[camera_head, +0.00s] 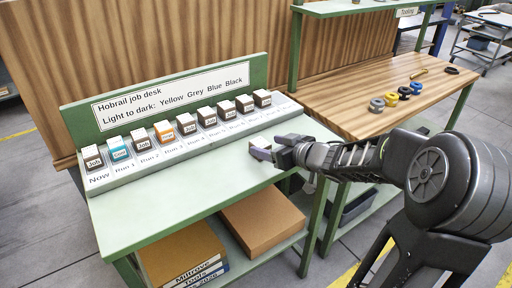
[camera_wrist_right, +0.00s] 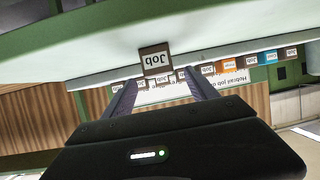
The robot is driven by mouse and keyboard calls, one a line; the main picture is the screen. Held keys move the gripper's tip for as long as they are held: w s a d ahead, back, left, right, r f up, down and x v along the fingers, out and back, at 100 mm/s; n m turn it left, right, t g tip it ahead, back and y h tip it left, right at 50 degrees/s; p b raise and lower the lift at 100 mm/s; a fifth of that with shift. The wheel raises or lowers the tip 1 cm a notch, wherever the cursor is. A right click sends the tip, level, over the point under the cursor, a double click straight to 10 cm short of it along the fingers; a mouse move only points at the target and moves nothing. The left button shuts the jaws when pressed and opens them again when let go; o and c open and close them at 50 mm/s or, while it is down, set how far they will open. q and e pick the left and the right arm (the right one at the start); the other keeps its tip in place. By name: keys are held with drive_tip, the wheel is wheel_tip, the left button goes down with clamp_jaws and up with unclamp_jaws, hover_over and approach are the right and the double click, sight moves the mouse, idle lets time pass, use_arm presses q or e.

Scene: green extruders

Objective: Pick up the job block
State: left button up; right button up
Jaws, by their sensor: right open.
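My right gripper (camera_head: 262,152) is open above the front part of the green job desk (camera_head: 160,205). In the right wrist view, which looks upside down, one dark block with a white Job label (camera_wrist_right: 155,60) shows beyond and between the open fingers, apart from them. It looks larger than the row of blocks behind it. My left gripper is not in view.
A sign board (camera_head: 170,95) stands behind the rack. A wooden bench (camera_head: 350,85) to the right carries several rings (camera_head: 377,105). Cardboard boxes (camera_head: 262,220) sit on the shelf below the desk. The desk's front left is clear.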

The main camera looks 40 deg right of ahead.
sight(254, 142)
drive_tip(key=shift+d, duration=0.1)
drive_tip(key=shift+b+x, duration=0.3)
drive_tip(key=shift+x, duration=1)
drive_tip(key=b+x, duration=0.1)
drive_tip(key=x, duration=0.3)
drive_tip(key=shift+w+f, duration=0.1)
drive_tip(key=shift+f, duration=0.15)
drive_tip(key=shift+w+f, duration=0.1)
drive_tip(key=shift+w, duration=0.35)
drive_tip(key=shift+c, duration=0.4)
clamp_jaws()
